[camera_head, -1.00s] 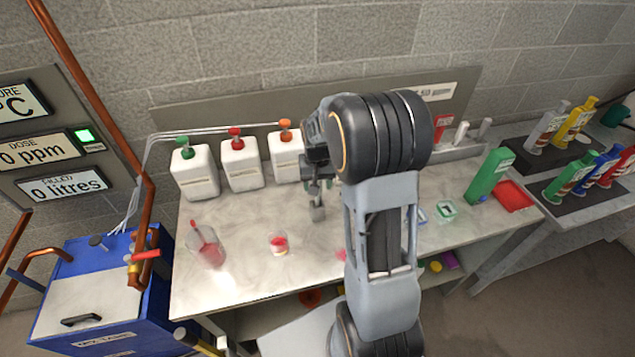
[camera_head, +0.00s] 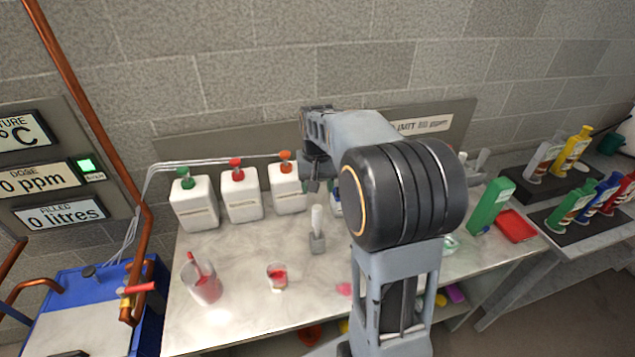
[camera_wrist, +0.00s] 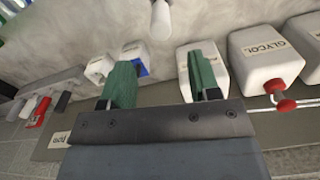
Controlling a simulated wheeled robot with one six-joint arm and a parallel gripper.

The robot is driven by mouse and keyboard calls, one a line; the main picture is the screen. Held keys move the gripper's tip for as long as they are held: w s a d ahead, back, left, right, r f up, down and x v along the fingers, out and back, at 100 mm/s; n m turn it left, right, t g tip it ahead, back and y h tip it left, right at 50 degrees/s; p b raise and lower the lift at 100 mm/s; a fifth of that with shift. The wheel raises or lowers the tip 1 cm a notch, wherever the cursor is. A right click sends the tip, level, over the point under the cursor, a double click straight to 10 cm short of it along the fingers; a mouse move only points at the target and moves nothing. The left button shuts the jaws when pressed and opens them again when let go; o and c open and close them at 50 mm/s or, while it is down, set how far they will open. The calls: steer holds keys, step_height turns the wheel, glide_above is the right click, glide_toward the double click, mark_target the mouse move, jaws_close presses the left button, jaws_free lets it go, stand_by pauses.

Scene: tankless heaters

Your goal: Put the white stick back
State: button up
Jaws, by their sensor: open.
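A white stick (camera_head: 316,218) stands upright on a small grey block (camera_head: 317,243) near the middle of the bench. Its rounded white end also shows at the top of the wrist view (camera_wrist: 161,18). Whether the stick sits in the block or behind it I cannot tell. My gripper (camera_head: 312,186) is above and behind the stick, apart from it. In the wrist view its two green fingers (camera_wrist: 158,80) are spread with nothing between them. My arm hides part of the bench's right side.
White jugs with green (camera_head: 194,203), red (camera_head: 239,193) and orange (camera_head: 288,187) caps line the back. A beaker of red liquid (camera_head: 205,285) and a small cup (camera_head: 278,277) stand in front. A green bottle (camera_head: 490,207) and red tray (camera_head: 516,226) are at right.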

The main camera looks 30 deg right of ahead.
steer(key=shift+s+a+r, duration=0.1)
steer(key=shift+r, duration=0.3)
steer(key=s+a+n+t, duration=0.2)
steer(key=s+a, duration=0.2)
steer(key=s, duration=0.4)
steer(key=s+a+r+n+t, duration=0.1)
steer(key=s+a+n+t, duration=0.1)
steer(key=s+a, duration=0.3)
steer(key=shift+s+t, duration=0.3)
steer(key=shift+s, duration=1.15)
steer(key=shift+r, duration=0.1)
